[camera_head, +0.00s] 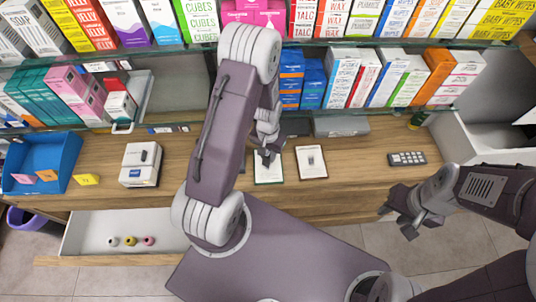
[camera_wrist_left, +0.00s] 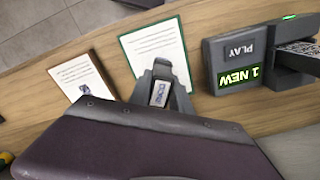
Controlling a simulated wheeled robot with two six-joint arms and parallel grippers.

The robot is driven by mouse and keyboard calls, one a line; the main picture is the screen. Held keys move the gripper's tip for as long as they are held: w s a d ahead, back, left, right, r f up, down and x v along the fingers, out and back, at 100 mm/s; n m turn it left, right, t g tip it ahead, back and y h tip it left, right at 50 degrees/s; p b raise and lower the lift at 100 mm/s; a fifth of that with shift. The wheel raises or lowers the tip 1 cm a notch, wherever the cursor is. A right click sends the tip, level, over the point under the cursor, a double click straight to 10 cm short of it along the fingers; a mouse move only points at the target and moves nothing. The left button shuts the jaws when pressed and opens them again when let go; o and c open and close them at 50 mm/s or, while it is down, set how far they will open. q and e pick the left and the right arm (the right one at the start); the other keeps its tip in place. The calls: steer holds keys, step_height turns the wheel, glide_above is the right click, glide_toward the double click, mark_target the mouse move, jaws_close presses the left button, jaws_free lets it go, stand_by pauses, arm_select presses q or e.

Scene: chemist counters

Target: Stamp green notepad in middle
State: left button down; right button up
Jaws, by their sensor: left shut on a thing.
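The green-edged notepad (camera_head: 268,179) lies on the wooden counter in the head view, partly hidden by my left gripper. It also shows in the left wrist view (camera_wrist_left: 152,45), with printed lines on its white page. My left gripper (camera_head: 266,154) is over this notepad and points down. In the left wrist view its fingers (camera_wrist_left: 160,92) are shut on a small stamp-like thing with a white label and dark lettering. Whether it touches the page I cannot tell. My right gripper (camera_head: 402,214) hangs empty in front of the counter with its fingers apart.
A brown-edged notepad (camera_head: 311,162) lies beside the green one. A calculator (camera_head: 407,159), white box (camera_head: 140,164) and blue tray (camera_head: 40,150) are on the counter. An open drawer (camera_head: 85,226) holds small round things.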

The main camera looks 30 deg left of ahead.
arm_select(q)
steer(key=shift+r+p, duration=1.65)
steer(key=shift+r, duration=0.7)
steer(key=shift+f, duration=0.1)
